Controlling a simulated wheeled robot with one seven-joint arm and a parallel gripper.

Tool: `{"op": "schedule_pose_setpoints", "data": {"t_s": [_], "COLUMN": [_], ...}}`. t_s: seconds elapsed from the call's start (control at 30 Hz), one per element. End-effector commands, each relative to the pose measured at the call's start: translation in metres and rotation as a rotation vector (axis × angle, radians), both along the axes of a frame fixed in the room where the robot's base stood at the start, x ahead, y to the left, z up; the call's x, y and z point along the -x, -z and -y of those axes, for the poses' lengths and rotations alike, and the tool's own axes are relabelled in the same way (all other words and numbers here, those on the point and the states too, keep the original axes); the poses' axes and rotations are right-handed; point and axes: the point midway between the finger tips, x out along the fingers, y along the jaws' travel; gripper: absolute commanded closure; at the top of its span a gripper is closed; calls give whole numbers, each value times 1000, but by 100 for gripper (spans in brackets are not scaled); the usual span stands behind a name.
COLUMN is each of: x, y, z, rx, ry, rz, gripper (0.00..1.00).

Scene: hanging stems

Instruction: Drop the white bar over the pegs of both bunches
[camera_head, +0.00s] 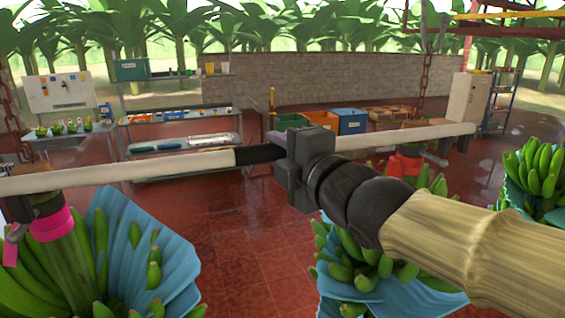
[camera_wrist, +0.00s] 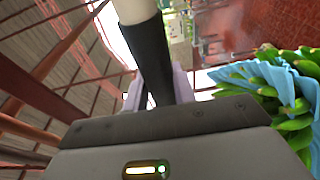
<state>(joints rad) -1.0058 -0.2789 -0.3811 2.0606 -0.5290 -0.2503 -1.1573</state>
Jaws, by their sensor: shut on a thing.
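My gripper (camera_head: 280,150) is shut on the black sleeve (camera_head: 258,154) in the middle of the white bar (camera_head: 150,168). The bar runs nearly level across the head view, its right half reaching (camera_head: 410,136) past the right bunch. The left banana bunch (camera_head: 75,265), with a pink band and blue cover, hangs under the bar's left part. The right bunch (camera_head: 365,262), with a red band, is under its right part, partly hidden by my arm. I cannot tell whether the bar touches either peg. The wrist view shows the sleeve (camera_wrist: 152,48) between my fingers.
Hanging chains (camera_head: 425,75) are near both bunches. Another bunch (camera_head: 540,170) hangs at the far right. Shelves (camera_head: 180,118), coloured crates (camera_head: 350,122) and a stone wall (camera_head: 320,80) stand behind. The red tiled floor (camera_head: 235,235) between the bunches is clear.

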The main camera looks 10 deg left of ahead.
Motion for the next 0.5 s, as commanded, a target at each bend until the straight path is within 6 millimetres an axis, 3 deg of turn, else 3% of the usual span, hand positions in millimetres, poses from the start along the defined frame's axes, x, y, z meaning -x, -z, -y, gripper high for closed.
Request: {"op": "schedule_pose_setpoints", "data": {"t_s": [0.5], "x": [-28], "y": [1], "z": [-18], "rx": [1], "ry": [0], "rz": [2], "gripper": [100]}}
